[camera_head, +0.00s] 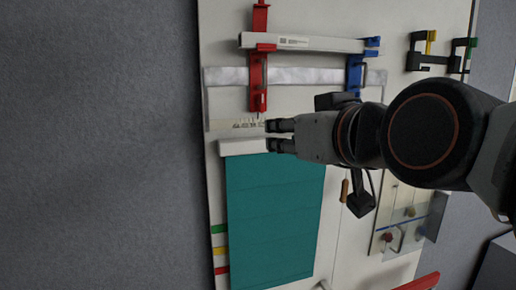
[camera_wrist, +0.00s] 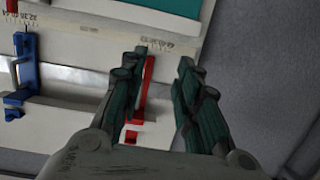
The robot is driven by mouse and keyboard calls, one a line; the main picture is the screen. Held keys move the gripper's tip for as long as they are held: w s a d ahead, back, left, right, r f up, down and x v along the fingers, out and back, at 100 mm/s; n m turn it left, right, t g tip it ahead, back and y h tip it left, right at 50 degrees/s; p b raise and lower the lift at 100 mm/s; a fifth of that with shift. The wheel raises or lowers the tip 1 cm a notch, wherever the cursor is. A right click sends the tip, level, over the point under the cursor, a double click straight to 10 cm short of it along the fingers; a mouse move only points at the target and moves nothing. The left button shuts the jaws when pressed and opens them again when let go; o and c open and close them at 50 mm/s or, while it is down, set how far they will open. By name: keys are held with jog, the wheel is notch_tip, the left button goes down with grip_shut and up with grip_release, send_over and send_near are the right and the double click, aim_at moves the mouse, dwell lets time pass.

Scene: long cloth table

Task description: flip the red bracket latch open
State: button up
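The red bracket (camera_head: 257,82) stands upright in the head view, near the left end of a pale bar. Its lower end is just above and left of my gripper's fingertips. My gripper (camera_head: 268,136) points left, its two fingers apart with nothing seen between them in the head view. In the wrist view my gripper (camera_wrist: 163,58) is open too. The red bracket (camera_wrist: 149,78) shows there as a narrow red strip close beside the left finger, partly hidden by it. I cannot tell if they touch. The latch itself is not clearly distinguishable.
A blue bracket (camera_head: 355,75) stands at the bar's right end. The pale bar (camera_head: 305,42) spans both brackets. A white block (camera_head: 243,147) and a teal mat (camera_head: 275,215) lie below my gripper. Black clamps (camera_head: 416,55) stand at upper right. The grey floor is clear at left.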

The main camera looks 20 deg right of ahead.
jog(key=shift+f, duration=0.45)
jog(key=shift+w, duration=0.1)
grip_shut()
jog(key=w+d+r+m+g+p, duration=0.1)
jog(key=w+r+m+g+p, duration=0.15)
jog(key=r+m+p, duration=0.65)
jog(key=w+d+r+m+g+p, duration=0.1)
jog(key=w+r+m+g+p, duration=0.2)
jog(key=r, duration=1.1)
jog(key=w+d+r+m+g+p, duration=0.1)
jog(key=r+m+g+p, duration=0.5)
jog(key=r, duration=0.6)
jog(key=t+p, duration=0.1)
send_near(261, 16)
jog(key=s+f, duration=0.4)
jog(key=shift+h, duration=0.4)
jog(key=shift+w+d+f+p, duration=0.15)
jog(key=shift+w+p, duration=0.2)
jog(key=shift+w, duration=0.8)
jog(key=shift+w+d+r+p, duration=0.1)
jog(key=shift+w+p, duration=0.2)
jog(key=shift+w, duration=0.8)
